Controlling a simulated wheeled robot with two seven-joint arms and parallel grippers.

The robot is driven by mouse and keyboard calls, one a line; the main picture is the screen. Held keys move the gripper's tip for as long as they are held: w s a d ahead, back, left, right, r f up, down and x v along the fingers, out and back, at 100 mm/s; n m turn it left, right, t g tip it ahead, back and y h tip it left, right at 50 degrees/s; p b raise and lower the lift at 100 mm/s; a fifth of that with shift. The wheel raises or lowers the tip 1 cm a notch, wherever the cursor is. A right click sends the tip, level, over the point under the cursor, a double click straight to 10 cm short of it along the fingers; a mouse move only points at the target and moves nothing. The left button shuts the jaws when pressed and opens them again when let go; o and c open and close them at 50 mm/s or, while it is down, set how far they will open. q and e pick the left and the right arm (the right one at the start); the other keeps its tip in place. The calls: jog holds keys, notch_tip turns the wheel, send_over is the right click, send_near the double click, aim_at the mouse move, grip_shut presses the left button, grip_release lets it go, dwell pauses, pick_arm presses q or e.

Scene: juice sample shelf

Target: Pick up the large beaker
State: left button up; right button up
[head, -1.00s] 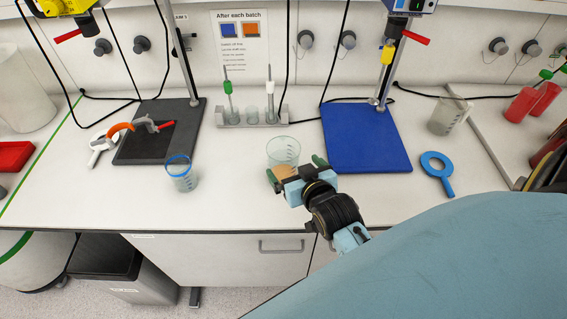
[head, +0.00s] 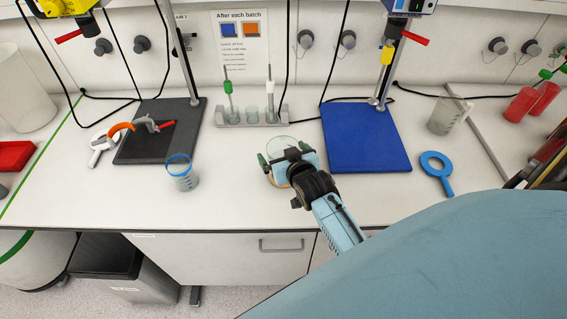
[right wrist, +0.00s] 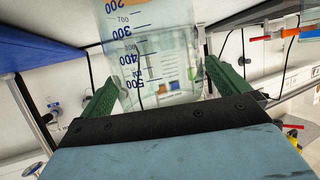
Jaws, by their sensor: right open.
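The large beaker (head: 281,144) is clear and stands on the white bench near the middle in the head view. My right gripper (head: 288,162) is at its near side and hides most of its lower part. In the right wrist view the beaker (right wrist: 150,50) has blue graduation marks and lies between the two green fingers of my right gripper (right wrist: 160,90). The fingers are open, one on each side of the beaker, with a visible gap at the right finger. My left gripper is not in view.
A smaller blue-rimmed beaker (head: 182,175) stands to the left. A blue mat (head: 365,138) lies right of the gripper, with a blue ring tool (head: 438,172) beyond. A rack (head: 250,117) stands behind. The bench's front middle is clear.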

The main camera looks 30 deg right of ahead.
jog(key=c, duration=1.3)
jog(key=shift+r, duration=0.15)
jog(key=shift+c, duration=0.3)
jog(key=shift+r, duration=0.15)
